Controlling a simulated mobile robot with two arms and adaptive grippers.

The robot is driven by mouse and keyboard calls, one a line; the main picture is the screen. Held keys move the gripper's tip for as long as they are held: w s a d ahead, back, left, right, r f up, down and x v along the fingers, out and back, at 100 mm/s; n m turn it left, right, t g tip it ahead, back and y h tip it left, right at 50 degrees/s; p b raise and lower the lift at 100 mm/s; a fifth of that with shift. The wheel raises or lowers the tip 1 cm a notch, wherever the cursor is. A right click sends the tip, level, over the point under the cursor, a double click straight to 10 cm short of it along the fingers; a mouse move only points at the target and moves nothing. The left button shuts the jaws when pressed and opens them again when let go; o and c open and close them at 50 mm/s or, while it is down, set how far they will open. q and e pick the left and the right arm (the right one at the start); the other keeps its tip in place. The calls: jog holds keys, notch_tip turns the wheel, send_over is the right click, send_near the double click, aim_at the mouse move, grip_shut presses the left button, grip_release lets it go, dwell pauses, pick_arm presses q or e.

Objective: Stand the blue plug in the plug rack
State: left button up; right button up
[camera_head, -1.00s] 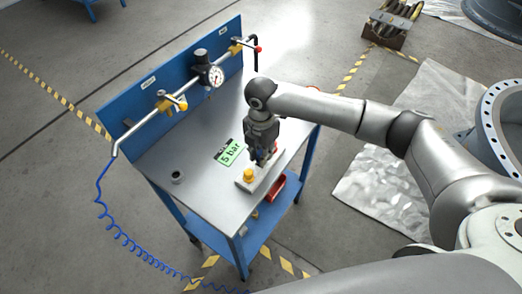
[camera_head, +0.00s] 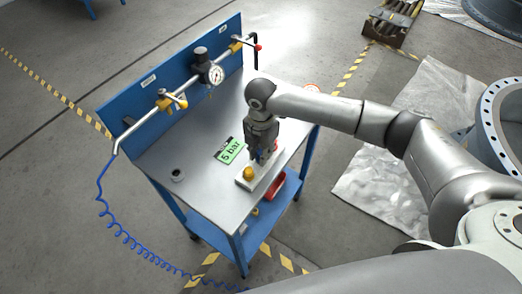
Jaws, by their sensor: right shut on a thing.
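The plug rack (camera_head: 247,185) is a pale block near the front right edge of the metal table. A yellow plug (camera_head: 249,173) stands in its near left end. My right gripper (camera_head: 263,157) points down over the far part of the rack and is shut on the blue plug. Only a small dark blue patch of the plug shows between the fingers. Its lower end is hidden, so I cannot tell whether it sits in a hole. My left gripper is not in view.
A green "5 bar" card (camera_head: 230,151) lies left of the rack. The blue back panel (camera_head: 160,75) carries a pipe with a gauge (camera_head: 215,75) and valves. The table's middle is clear.

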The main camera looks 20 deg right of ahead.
jog(key=shift+f, duration=0.3)
jog(key=shift+f, duration=0.3)
dwell(0.9)
jog(key=o, duration=0.8)
jog(key=shift+o, duration=0.3)
jog(key=o, duration=0.4)
jog(key=shift+o, duration=0.2)
jog(key=shift+r, duration=0.1)
